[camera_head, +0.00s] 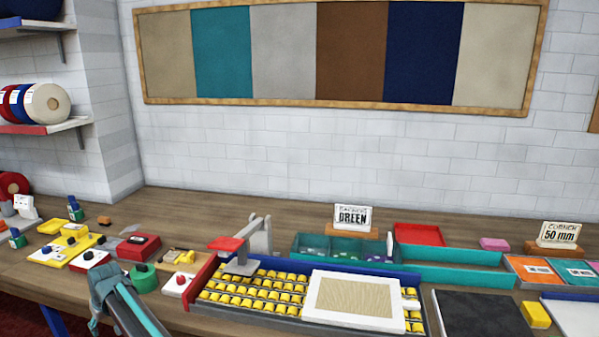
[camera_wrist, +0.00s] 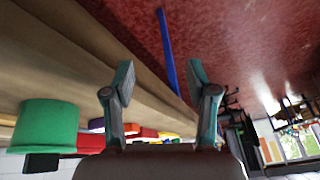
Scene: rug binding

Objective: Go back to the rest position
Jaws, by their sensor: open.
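My gripper (camera_wrist: 161,72) is open in the wrist view, with its two fingers well apart and nothing between them. In the head view my gripper (camera_head: 105,290) is at the lower left, by the front edge of the wooden table (camera_head: 190,318). A green round piece (camera_head: 143,278) is just right of it there. The green piece also shows large at the lower left of the wrist view (camera_wrist: 45,124), apart from the fingers. The exact finger positions are hard to make out in the head view.
A blue frame (camera_head: 262,263) with rows of yellow blocks bears a white-bordered panel (camera_head: 358,298). Teal bins (camera_head: 450,275) and a black mat (camera_head: 482,312) are to the right. Small yellow and red boxes (camera_head: 139,246) crowd the left. Red floor (camera_wrist: 235,45) lies beyond the table edge.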

